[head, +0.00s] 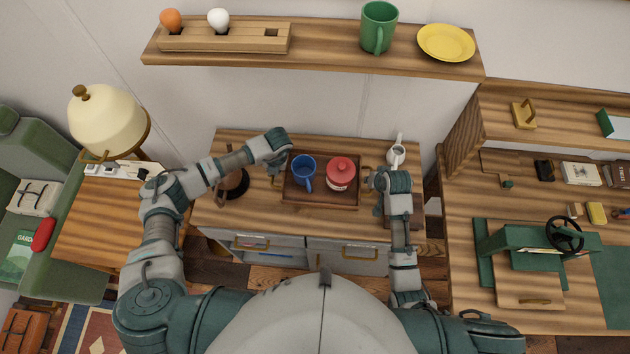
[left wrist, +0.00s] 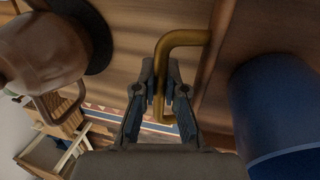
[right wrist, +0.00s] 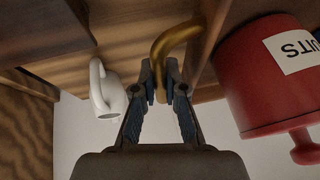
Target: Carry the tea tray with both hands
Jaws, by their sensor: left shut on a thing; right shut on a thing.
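The wooden tea tray (head: 320,198) is on the cabinet top in the head view; I cannot tell whether it touches the surface. A blue mug (head: 304,172) and a red lidded tin (head: 341,174) stand on it. My left gripper (head: 277,168) is at the tray's left end, and in the left wrist view (left wrist: 166,95) it is shut on a brass handle (left wrist: 185,38). My right gripper (head: 376,190) is at the right end, and in the right wrist view (right wrist: 160,90) it is shut on the other brass handle (right wrist: 178,35).
A brown pot (head: 232,184) stands left of the tray, close to my left forearm. A small white jug (head: 396,155) stands behind my right gripper. A wall shelf (head: 330,62) with a green mug (head: 378,27) and yellow plate (head: 446,42) is behind. A desk (head: 520,220) stands right.

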